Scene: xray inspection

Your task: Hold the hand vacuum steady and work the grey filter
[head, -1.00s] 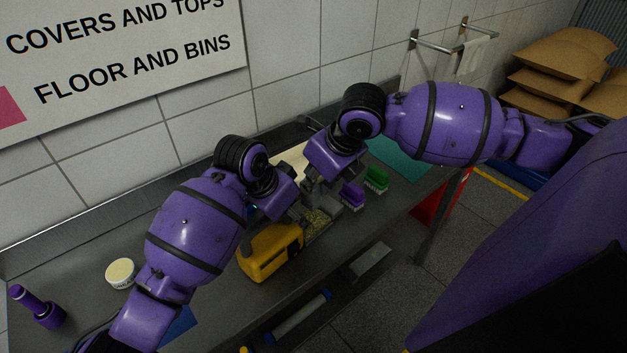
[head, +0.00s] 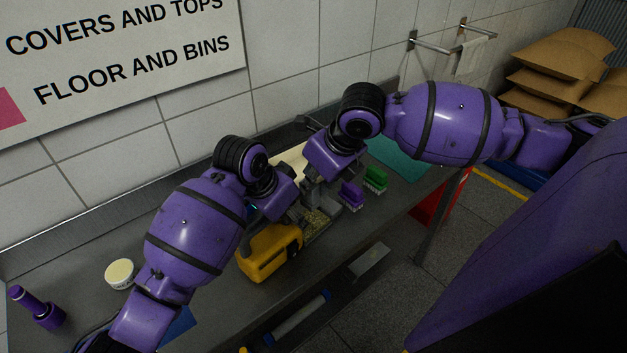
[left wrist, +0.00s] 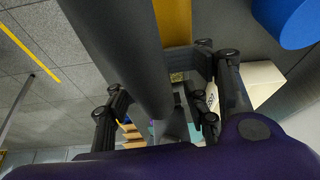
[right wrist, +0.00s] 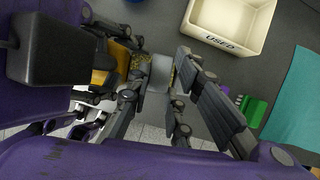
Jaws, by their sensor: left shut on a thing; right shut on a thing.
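The hand vacuum (head: 268,252) has a yellow body and lies on the dark bench in the head view; part of its yellow body also shows in the right wrist view (right wrist: 103,62). My left gripper (head: 287,208) is shut on the vacuum, though the contact is mostly hidden. The grey filter (right wrist: 160,74) is between the fingers of my right gripper (right wrist: 158,88), which is shut on it. Yellowish mesh shows beside it. I cannot tell whether the filter is seated in the vacuum or apart from it.
A cream bin marked USED (right wrist: 228,22) stands behind the grippers. A purple brush (head: 352,194), a green brush (head: 376,178) and a teal mat (head: 400,160) are to the right. A round cream-topped tub (head: 121,273) and a purple torch-like object (head: 38,309) are on the left.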

